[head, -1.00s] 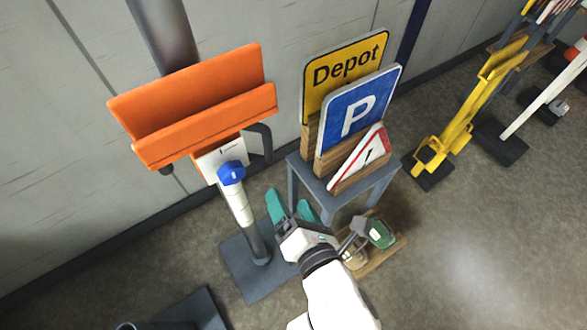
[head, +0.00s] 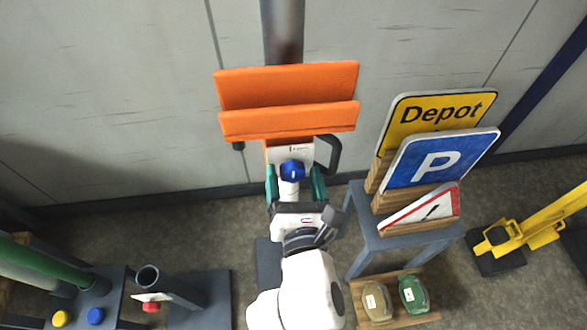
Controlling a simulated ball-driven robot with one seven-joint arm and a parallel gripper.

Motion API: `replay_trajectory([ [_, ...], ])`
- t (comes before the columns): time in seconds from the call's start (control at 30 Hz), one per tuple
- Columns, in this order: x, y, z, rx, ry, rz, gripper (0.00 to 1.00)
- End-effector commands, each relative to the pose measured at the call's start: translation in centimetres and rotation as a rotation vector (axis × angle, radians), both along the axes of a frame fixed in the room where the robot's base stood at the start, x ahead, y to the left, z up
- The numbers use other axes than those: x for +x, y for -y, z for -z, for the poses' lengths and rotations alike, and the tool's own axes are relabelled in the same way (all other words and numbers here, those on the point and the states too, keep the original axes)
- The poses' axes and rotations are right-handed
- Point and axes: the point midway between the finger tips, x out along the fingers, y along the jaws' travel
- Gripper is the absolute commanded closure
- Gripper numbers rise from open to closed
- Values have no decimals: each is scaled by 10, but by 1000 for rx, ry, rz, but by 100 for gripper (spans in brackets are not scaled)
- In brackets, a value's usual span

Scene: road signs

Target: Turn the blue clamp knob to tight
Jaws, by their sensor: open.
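The blue clamp knob (head: 292,169) sits below the orange sign holder (head: 288,122), in front of a white marked plate (head: 290,152). My gripper (head: 296,182) is open, with one teal finger to the left of the knob and one to the right. Gaps show between the knob and both fingers, and I cannot tell the depth between them. The marks on the plate are too small to read. My gripper and arm hide most of the post below the knob.
A dark handle (head: 327,153) stands close to the right finger. A grey stand with Depot (head: 436,118), blue P (head: 440,160) and triangle signs (head: 422,210) is at right. A wooden tray (head: 402,319) lies below it. A grey base with an open tube (head: 148,277) is at lower left.

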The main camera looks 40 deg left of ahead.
Motion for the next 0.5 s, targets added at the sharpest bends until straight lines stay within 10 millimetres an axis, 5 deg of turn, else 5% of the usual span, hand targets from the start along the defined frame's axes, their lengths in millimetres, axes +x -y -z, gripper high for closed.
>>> replay_trajectory([
  [0.5,14,-16,0,1,-2,0,24],
])
